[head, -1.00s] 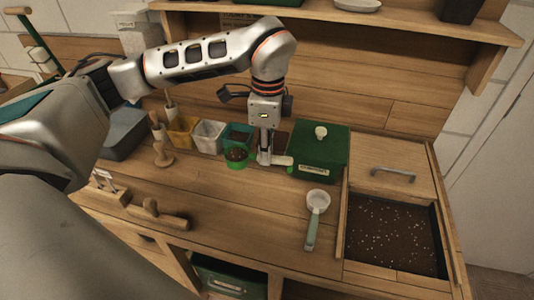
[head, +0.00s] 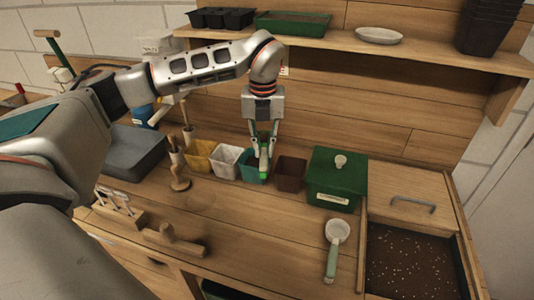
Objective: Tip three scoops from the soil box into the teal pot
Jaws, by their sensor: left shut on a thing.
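The teal pot (head: 250,168) stands in the row of pots at the back of the bench, partly covered by my gripper. My left gripper (head: 263,152) is shut on a green scoop (head: 264,162) at the pot's right side. The scoop's pale handle shows between the fingers with bright green below. Its bowl is hidden, so I cannot tell whether it holds soil or is tipped. The soil box (head: 410,265), full of dark speckled soil, is open at the front right. My right gripper is not in view.
Yellow (head: 200,158), white (head: 225,161) and brown (head: 291,174) pots flank the teal one. A green lidded box (head: 336,180) stands to the right. A white scoop with a green handle (head: 335,245) lies before it. A wooden tool (head: 174,240) lies front left.

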